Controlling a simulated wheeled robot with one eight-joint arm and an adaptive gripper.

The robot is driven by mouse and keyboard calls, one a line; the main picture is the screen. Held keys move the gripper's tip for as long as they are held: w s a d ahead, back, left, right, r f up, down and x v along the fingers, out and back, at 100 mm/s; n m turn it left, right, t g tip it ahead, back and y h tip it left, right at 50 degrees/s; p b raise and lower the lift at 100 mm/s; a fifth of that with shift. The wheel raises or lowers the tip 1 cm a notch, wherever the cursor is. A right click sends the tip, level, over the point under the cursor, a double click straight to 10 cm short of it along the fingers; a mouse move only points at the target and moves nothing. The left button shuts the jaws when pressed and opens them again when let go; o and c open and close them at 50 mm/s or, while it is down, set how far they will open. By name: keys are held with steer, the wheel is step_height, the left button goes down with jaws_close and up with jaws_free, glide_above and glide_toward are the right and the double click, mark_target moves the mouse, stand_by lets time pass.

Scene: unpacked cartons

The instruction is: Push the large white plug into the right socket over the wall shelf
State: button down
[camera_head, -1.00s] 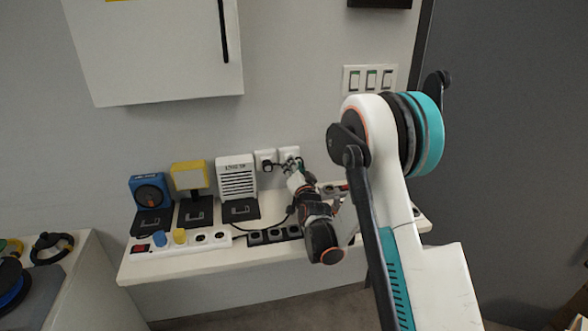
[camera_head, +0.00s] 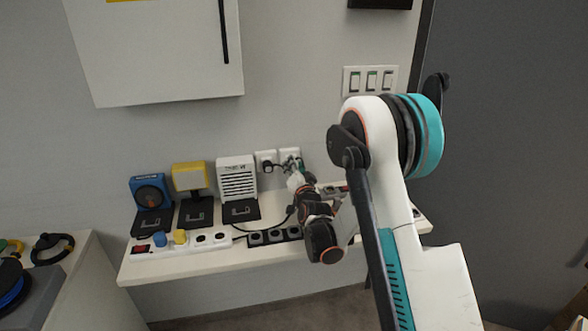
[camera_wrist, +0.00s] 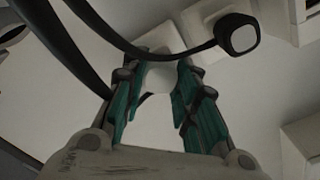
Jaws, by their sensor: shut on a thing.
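My gripper (camera_head: 298,164) is at the right socket (camera_head: 289,153) on the wall over the shelf (camera_head: 190,262). In the wrist view, its green-padded fingers (camera_wrist: 163,76) are shut on the large white plug (camera_wrist: 161,82), whose rounded body shows between them. A square white socket plate (camera_wrist: 158,38) lies directly beyond the plug. I cannot tell how far the plug is in. In the head view the fingers and wrist hide the plug. The left socket (camera_head: 265,156) holds a black plug (camera_head: 268,167), seen also in the wrist view (camera_wrist: 237,34).
A white speaker-like box (camera_head: 237,179), a yellow lamp (camera_head: 189,176) and a blue device (camera_head: 150,190) stand left on the shelf. A white power strip (camera_head: 209,239) and a dark strip (camera_head: 275,236) lie in front. A dark cable crosses close above my fingers in the wrist view.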

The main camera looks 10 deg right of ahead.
steer(key=c, duration=1.2)
jaws_free()
steer(key=s, duration=0.7)
steer(key=shift+s, duration=0.25)
